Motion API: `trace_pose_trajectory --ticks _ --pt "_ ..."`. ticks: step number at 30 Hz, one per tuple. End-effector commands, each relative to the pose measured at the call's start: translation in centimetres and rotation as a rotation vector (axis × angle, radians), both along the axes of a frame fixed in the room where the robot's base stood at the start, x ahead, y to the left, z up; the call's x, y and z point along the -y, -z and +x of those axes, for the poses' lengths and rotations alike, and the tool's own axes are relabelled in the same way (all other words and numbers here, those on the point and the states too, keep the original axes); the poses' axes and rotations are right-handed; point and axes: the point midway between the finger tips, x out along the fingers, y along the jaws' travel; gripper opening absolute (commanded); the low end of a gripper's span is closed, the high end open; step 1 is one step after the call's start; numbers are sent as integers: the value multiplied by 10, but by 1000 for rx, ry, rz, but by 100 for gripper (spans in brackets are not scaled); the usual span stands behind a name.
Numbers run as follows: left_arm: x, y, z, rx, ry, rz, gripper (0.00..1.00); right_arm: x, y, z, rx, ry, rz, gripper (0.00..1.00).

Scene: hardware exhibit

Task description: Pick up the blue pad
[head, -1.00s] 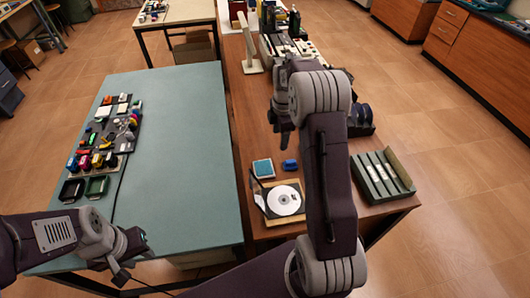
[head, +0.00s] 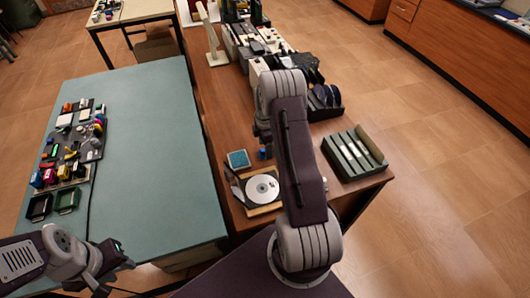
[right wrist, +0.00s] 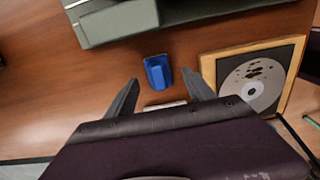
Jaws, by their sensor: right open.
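The blue pad (head: 238,159), a small square with a blue-teal top and pale rim, lies flat on the brown table. In the right wrist view only a pale edge (right wrist: 165,104), probably the pad's, shows past my gripper body. A small dark-blue block (head: 262,154) sits just right of the pad; it also shows in the right wrist view (right wrist: 158,72). My right gripper (right wrist: 162,82) is open and empty, its fingers apart above the table near the block. In the head view my right arm mostly hides it. My left gripper (head: 108,272) is at the lower left, away from the pad.
A disc (head: 262,189) on a square wooden-edged tray lies nearer than the pad. A grey-green rack (head: 354,154) stands to the right. Boxes and devices (head: 255,45) fill the table's far part. The green table (head: 150,130) at left has wide free room.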

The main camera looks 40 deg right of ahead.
Motion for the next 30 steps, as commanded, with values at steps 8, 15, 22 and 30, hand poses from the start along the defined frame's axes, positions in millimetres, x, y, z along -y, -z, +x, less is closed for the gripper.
trace_pose_trajectory --ticks 8,15,22,30 --pt "0 -2 0 0 0 0 36 0 22 0 2 0 -1 62" --pt "0 -2 0 0 0 0 36 0 21 1 1 0 0 26" --pt "0 -2 0 0 0 0 36 0 21 1 2 0 -1 0" --pt "0 0 0 0 0 0 36 0 10 1 3 0 -2 0"
